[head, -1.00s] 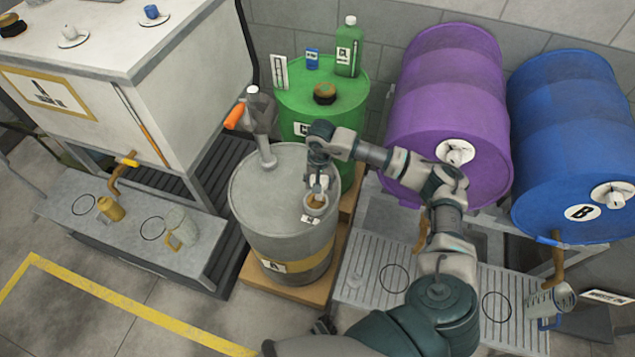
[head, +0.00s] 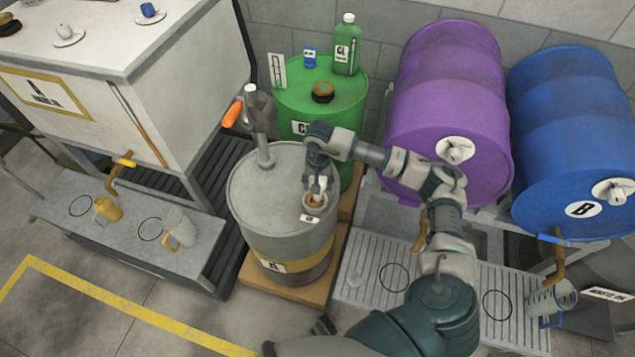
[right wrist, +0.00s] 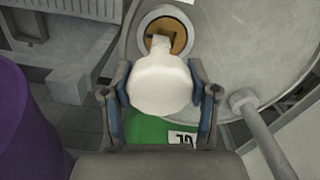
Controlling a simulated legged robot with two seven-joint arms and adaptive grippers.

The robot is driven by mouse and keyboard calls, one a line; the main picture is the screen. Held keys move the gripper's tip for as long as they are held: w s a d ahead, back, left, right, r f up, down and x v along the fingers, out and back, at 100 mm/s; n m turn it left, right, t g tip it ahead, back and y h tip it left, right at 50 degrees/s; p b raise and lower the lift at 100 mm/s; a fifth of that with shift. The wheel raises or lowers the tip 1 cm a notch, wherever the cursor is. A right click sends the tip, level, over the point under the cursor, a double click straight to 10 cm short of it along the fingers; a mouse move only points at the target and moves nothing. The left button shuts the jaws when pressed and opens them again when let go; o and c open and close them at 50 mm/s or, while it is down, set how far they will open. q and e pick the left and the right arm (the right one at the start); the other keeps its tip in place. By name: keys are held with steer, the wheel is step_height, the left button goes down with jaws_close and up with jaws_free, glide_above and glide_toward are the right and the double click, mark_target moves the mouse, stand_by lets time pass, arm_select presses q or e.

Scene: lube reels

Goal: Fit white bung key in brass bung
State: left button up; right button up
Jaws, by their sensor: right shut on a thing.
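The white bung key (right wrist: 160,83) is between the fingers of my right gripper (right wrist: 161,98), which is shut on it. In the right wrist view its narrow end overlaps the brass bung (right wrist: 178,42), which sits in a round pale collar on the grey drum. I cannot tell whether the key end is seated in the bung or just above it. In the head view my right gripper (head: 316,186) points down over the brass bung (head: 314,199) near the front right of the drum top (head: 258,195). My left gripper is not in view.
A green drum (head: 350,95) with bottle and cap is behind. Purple (head: 450,90) and blue (head: 565,100) drums lie to the right. A white tank (head: 70,90) is left.

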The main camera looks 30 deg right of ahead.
steer(key=shift+a+r, duration=0.25)
steer(key=shift+r, duration=0.15)
steer(key=shift+d, duration=0.1)
stand_by(0.3)
steer(key=shift+a, duration=0.35)
steer(key=shift+b, duration=0.35)
stand_by(1.0)
steer(key=shift+f+b, duration=1.2)
steer(key=shift+f, duration=0.35)
steer(key=o, duration=1.3)
